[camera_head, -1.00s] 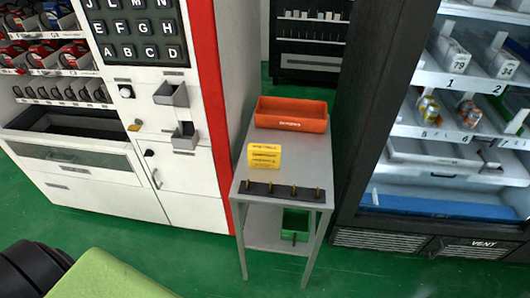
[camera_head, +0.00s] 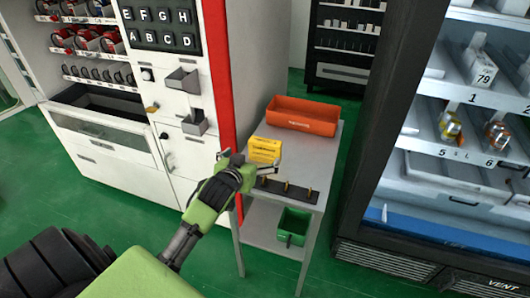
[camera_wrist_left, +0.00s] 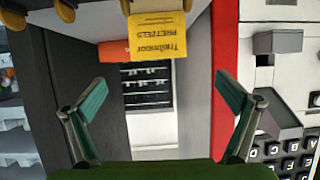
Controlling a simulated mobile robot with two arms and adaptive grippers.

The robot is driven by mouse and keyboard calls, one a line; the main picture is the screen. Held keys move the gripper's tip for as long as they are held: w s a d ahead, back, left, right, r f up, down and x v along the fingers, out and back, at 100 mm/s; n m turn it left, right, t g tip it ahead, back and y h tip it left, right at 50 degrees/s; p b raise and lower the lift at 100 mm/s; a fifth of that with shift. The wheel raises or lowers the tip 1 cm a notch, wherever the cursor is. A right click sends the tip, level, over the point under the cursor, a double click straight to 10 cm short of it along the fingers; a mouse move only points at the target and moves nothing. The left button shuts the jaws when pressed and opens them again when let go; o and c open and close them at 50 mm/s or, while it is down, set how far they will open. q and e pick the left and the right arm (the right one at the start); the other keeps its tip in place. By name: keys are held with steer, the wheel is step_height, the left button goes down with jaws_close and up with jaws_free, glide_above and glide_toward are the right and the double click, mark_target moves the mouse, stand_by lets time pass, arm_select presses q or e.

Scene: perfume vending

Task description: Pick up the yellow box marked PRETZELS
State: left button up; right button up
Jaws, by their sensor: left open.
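The yellow box (camera_head: 264,149) stands upright on the small grey table (camera_head: 316,158) in the head view. It also shows upside down at the top of the left wrist view (camera_wrist_left: 158,38), with PRETZELS printed on it. My left gripper (camera_head: 251,166) is open and empty in the head view, close to the box on its near side. In the left wrist view my gripper (camera_wrist_left: 164,92) has its two fingers spread wide, with the box beyond and above them, apart from both. My right gripper is not in view.
An orange bin (camera_head: 303,115) stands behind the box. A dark strip with several brass pegs (camera_head: 288,189) lies at the table's front edge. A green bin (camera_head: 293,226) sits on the lower shelf. Vending machines stand left (camera_head: 122,130) and right (camera_head: 440,215).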

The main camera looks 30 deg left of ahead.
mark_target(264, 145)
arm_select(q)
steer(key=x, duration=0.9)
steer(key=shift+w+a+r+p, duration=0.1)
steer(key=shift+w+r+p, duration=0.05)
steer(key=shift+r+p, duration=0.15)
steer(key=shift+p+x, duration=0.3)
steer(key=shift+x, duration=2)
steer(key=c, duration=1.2)
